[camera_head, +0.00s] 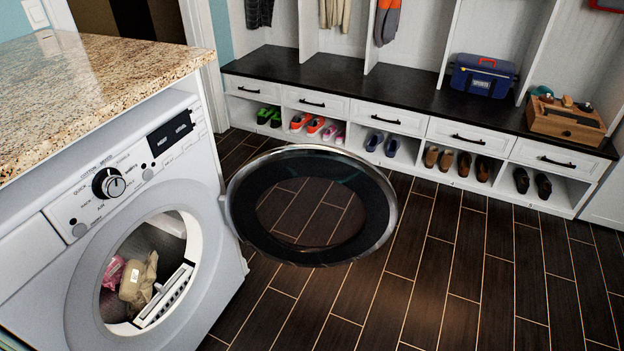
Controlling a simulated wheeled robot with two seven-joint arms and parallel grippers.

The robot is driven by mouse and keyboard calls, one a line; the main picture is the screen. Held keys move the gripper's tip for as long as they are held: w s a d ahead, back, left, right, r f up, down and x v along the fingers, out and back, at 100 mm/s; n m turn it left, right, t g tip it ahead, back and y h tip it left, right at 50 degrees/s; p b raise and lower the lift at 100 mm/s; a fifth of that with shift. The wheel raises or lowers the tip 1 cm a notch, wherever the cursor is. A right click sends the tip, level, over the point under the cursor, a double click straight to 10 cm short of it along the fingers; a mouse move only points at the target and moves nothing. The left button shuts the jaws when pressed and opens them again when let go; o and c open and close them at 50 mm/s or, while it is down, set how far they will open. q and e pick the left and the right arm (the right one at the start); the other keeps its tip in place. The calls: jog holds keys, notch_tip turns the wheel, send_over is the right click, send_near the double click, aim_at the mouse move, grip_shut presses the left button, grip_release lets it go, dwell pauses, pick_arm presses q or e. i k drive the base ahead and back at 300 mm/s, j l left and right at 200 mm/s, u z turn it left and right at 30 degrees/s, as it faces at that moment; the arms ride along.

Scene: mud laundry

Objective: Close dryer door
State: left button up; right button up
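A white dryer (52,264) stands at the left under a granite counter. Its round door (374,233) has a dark rim and a clear window, and it stands wide open, swung out to the right from the hinge at the dryer's right front edge. The drum opening (106,309) is uncovered, with a few pieces of clothing (138,278) inside, beige and pink. Neither of my grippers shows in the head view.
The granite counter (80,85) overhangs the dryer. A white bench (410,122) with a dark top and several shoes in its cubbies runs along the back wall. The dark tiled floor (400,290) is clear in front and to the right of the door.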

aim_at(238, 207)
jog(key=i+l+u, duration=0.4)
jog(key=l, duration=0.2)
jog(key=i+l+u, duration=0.15)
jog(key=l+u, duration=0.25)
jog(key=l, duration=0.25)
jog(key=i+l+u, duration=0.15)
jog(key=l+u, duration=0.25)
jog(key=l, duration=0.35)
jog(key=l+u, duration=0.4)
jog(key=l, duration=0.35)
jog(key=k+l+u, duration=0.1)
jog(key=l+u, duration=0.35)
jog(key=l, duration=0.3)
jog(key=i+l+u, duration=0.1)
jog(key=l+u, duration=0.35)
jog(key=l, duration=0.45)
jog(key=l+u, duration=0.45)
jog(key=l, duration=0.4)
jog(key=i+l+u, duration=0.25)
jog(key=l, duration=0.15)
jog(key=l+u, duration=0.25)
jog(key=l, duration=0.15)
jog(key=l+u, duration=0.3)
jog(key=l, duration=0.15)
jog(key=k+u, duration=0.3)
jog(key=k, duration=0.45)
